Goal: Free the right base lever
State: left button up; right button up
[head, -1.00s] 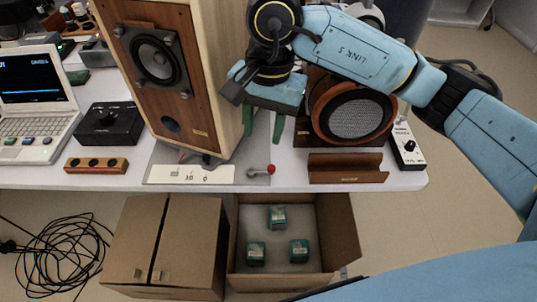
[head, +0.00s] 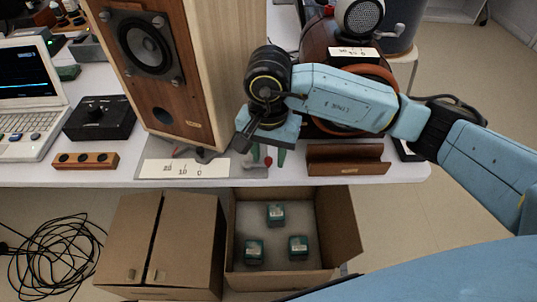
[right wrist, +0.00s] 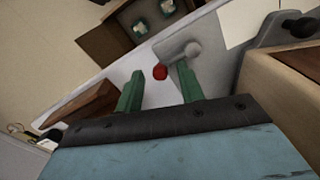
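In the right wrist view the two green fingers of my right gripper (right wrist: 158,88) stand apart. The red knob (right wrist: 160,72) appears in the gap between their tips, and I cannot tell whether either finger touches it. The lever's grey pivot end (right wrist: 193,50) is beside the right-hand finger. The gripper hides part of the lever in the head view. My left gripper is not in view.
A brown wooden holder (head: 345,172) stands right of the gripper near the table's front edge. A black box (head: 98,120) and laptop (head: 30,100) are at left. Below the edge are an open carton (head: 338,225) with green boxes and a closed carton (head: 185,245).

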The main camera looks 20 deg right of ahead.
jog(key=shift+f, duration=0.15)
jog(key=shift+c, duration=0.5)
grip_shut()
